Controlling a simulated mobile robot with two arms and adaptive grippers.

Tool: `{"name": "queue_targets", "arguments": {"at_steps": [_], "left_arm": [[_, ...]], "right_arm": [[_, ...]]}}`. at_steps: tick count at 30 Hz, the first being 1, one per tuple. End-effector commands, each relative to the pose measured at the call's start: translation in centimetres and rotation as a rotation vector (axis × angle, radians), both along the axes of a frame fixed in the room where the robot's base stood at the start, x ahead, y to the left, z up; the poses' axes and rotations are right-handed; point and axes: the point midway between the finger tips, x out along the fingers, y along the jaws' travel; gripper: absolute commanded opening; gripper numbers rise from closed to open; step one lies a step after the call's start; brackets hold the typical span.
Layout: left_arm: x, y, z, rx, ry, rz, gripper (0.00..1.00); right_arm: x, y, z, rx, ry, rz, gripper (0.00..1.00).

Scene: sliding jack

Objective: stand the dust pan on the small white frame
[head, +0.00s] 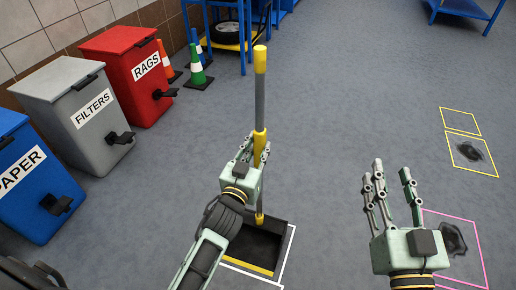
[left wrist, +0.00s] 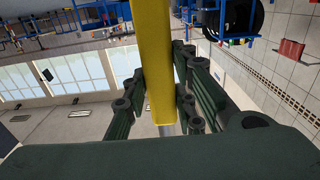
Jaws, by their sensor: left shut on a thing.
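The dust pan has a black scoop (head: 260,246) with a yellow front lip and a tall grey handle with yellow parts (head: 260,98). My left gripper (head: 256,150) is shut on the handle's middle yellow section, which also crosses the left wrist view (left wrist: 153,65) between the fingers. The handle is nearly upright. The scoop is over the small white frame (head: 287,252) marked on the floor, whose right and front lines show; its far left part is hidden. I cannot tell whether the scoop touches the floor. My right gripper (head: 393,185) is open and empty to the right.
Blue (head: 38,185), grey (head: 75,110) and red (head: 130,72) bins stand along the left wall. Cones (head: 196,72) and a blue rack (head: 228,30) stand behind. Yellow frames (head: 470,154) and a pink frame (head: 474,250) with dark stains lie at right. The middle floor is clear.

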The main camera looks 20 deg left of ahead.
Motion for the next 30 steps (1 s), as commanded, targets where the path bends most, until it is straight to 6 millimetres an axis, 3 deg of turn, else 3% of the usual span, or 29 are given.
{"name": "queue_targets", "arguments": {"at_steps": [3,4,11,22,30], "left_arm": [[0.0,0.0,0.2,0.000,-0.005,-0.001,0.00],[0.0,0.0,0.2,0.000,-0.005,-0.001,0.27],[0.0,0.0,0.1,0.000,-0.002,-0.001,0.47],[-0.5,0.0,-0.2,0.000,0.005,0.000,0.47],[-4.9,0.1,-0.2,-0.002,0.005,0.000,0.47]], "right_arm": [[0.0,0.0,0.0,0.000,-0.001,0.000,0.40],[0.0,0.0,0.0,0.000,0.000,0.000,0.40],[0.0,0.0,0.0,0.001,0.000,0.000,0.40],[0.1,0.0,0.0,0.000,-0.001,0.001,0.40],[0.0,0.0,0.0,0.000,0.000,0.001,0.40]]}}
